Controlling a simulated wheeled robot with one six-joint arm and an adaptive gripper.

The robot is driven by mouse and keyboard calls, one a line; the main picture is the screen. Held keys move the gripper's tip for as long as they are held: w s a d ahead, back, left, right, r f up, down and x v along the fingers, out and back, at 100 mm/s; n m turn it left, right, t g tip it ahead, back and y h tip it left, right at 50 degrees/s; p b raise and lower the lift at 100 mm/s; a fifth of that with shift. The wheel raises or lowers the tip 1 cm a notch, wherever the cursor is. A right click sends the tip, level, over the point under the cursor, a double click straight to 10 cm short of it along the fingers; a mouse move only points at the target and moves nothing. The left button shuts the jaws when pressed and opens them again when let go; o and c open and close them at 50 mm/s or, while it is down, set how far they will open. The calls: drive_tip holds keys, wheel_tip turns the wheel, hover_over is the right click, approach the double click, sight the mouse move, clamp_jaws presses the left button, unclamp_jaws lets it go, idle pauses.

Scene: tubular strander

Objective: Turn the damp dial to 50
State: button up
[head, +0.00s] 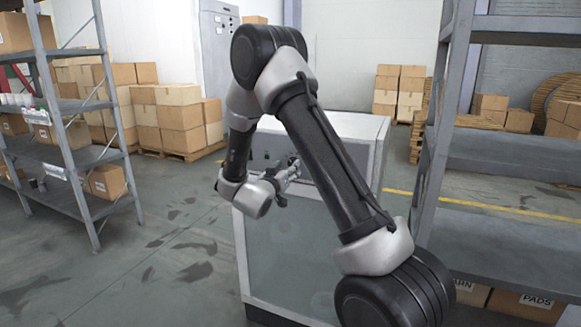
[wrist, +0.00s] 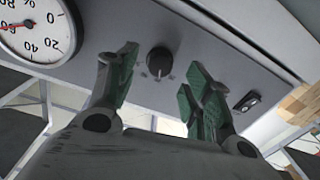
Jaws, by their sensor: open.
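A black round knob (wrist: 160,61) sits on the grey panel (wrist: 100,60) in the wrist view, with small marks below it too blurred to read. I take it for the damp dial, but no label is legible. My gripper (wrist: 161,78) is open, its green-padded fingers on either side of the knob in the picture. No contact shows, and I cannot tell the gap in depth. In the head view my gripper (head: 291,172) is at the front upper part of a grey cabinet (head: 358,126), and the knob is hidden or too small to tell there.
A white gauge (wrist: 38,25) with a red needle is left of the knob. A black rocker switch (wrist: 247,101) is to its right. A shelf rack (head: 487,235) stands close on the cabinet's right. Another rack (head: 75,158) is at left, with clear floor (head: 165,250) between.

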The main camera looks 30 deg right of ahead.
drive_tip(key=x, duration=0.3)
drive_tip(key=shift+w+d, duration=0.25)
drive_tip(key=shift+c, duration=0.4)
drive_tip(key=c, duration=0.9)
drive_tip(key=shift+c, duration=0.2)
